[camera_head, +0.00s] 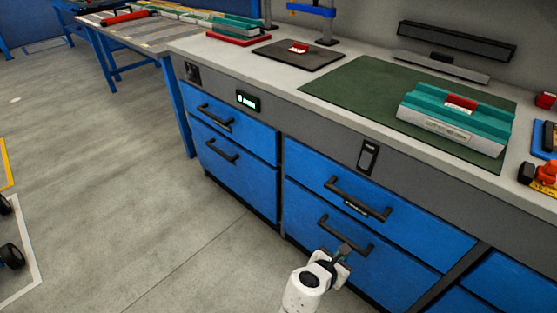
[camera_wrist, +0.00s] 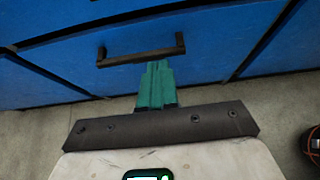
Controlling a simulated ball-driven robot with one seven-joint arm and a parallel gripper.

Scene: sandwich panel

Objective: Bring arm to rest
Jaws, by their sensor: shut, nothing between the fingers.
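My gripper (camera_head: 343,252) is at the lower middle of the head view, at the end of my white arm, in front of the blue drawers. Its teal fingers show in the wrist view (camera_wrist: 155,68), pressed together with nothing between them. The fingertips appear close to a dark drawer handle (camera_wrist: 140,56); I cannot tell whether they touch it. In the head view this looks like the lower drawer's handle (camera_head: 344,238). The drawers look shut.
A workbench (camera_head: 290,88) with blue drawers runs along the right. A green mat (camera_head: 350,88) carries a teal and grey block (camera_head: 455,122). A dark mat (camera_head: 275,55) lies further back. The grey floor (camera_head: 120,190) to the left is largely clear.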

